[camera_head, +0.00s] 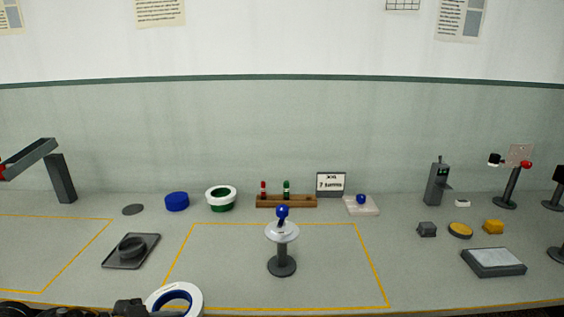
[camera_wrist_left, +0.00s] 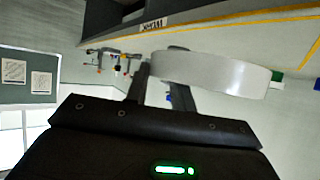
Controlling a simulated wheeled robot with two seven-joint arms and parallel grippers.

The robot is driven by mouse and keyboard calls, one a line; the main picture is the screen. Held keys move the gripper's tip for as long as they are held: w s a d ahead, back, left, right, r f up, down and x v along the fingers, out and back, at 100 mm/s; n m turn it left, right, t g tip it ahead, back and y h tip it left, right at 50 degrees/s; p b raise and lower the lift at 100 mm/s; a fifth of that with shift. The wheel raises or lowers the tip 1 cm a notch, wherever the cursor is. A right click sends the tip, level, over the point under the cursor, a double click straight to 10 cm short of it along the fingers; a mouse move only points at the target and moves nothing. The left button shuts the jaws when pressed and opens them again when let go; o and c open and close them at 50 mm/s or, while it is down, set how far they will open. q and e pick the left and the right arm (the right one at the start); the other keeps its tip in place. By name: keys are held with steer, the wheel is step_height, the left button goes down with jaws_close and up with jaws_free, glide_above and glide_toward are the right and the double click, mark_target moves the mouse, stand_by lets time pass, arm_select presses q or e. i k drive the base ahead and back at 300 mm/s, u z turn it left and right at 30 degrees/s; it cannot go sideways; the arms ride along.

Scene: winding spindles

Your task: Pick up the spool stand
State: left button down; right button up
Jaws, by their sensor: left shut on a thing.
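A stand (camera_head: 282,264) with a round dark base, a short post, a white disc and a blue top stands upright inside the yellow-outlined area; it looks like the spool stand. My left gripper (camera_head: 146,306) is at the bottom edge of the head view, to the left of and nearer than the stand, not touching it. It is shut on a white ring with a blue inside (camera_head: 191,296). In the left wrist view the ring (camera_wrist_left: 215,74) shows pale grey between the fingers (camera_wrist_left: 158,78). My right gripper is not in view.
A dark tray (camera_head: 112,262) with a dark round piece lies at left. Behind are a blue disc (camera_head: 177,201), a white-and-green ring (camera_head: 221,198), a wooden rack (camera_head: 286,202) and a sign (camera_head: 331,184). A flat grey box (camera_head: 494,263) lies at right. Bench around the stand is clear.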

mark_target(280, 266)
steer(key=i, duration=0.9)
steer(key=k, duration=0.5)
